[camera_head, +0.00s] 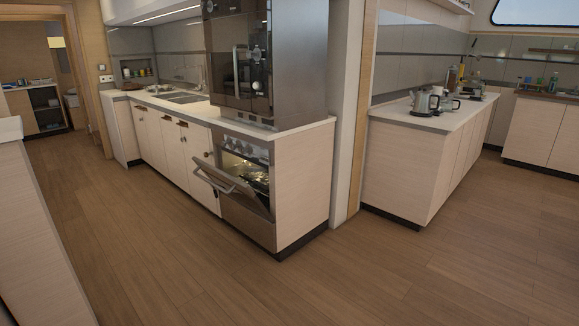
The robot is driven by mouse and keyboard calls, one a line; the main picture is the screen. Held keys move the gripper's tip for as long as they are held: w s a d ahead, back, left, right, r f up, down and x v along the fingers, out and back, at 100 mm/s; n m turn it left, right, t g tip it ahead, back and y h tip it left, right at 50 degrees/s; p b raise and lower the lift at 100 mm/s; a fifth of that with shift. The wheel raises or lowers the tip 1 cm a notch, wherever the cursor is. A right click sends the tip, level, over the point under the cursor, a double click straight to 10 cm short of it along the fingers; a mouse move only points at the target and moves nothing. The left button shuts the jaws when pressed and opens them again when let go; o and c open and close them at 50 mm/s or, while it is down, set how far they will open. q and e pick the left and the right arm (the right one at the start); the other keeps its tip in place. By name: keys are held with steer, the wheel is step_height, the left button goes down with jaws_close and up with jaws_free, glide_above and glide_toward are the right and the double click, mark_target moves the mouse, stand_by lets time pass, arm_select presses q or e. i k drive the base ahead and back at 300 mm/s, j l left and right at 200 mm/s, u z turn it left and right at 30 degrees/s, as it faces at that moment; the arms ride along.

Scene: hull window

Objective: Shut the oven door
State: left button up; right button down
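The oven (245,176) is built into the end of the light wood counter, left of the picture's middle. Its door (240,203) is hinged at the bottom and tilted partly open, leaning out from the front. A metal bar handle (222,177) runs along the door's upper edge. The lit inside of the oven (240,166) shows above the door, with what looks like a rack. Knobs (245,150) sit on the panel above the opening. Neither of my grippers shows in the head view.
A tall dark appliance (290,70) stands on the counter above the oven. A second counter (410,165) with a kettle (424,101) is at the right. A pale unit edge (35,240) is at the far left. The wooden floor (300,285) before the oven is clear.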

mark_target(244, 194)
steer(key=i+j+u, duration=0.1)
steer(key=i+u, duration=0.7)
steer(key=i+l+u, duration=0.25)
steer(key=i+u, duration=0.15)
steer(key=i, duration=0.15)
steer(key=i+z, duration=0.15)
steer(key=i, duration=0.3)
steer(key=i+j+z, duration=0.1)
steer(key=i, duration=0.3)
steer(key=i+j+z, duration=0.15)
steer(key=i, duration=0.25)
steer(key=j, duration=0.1)
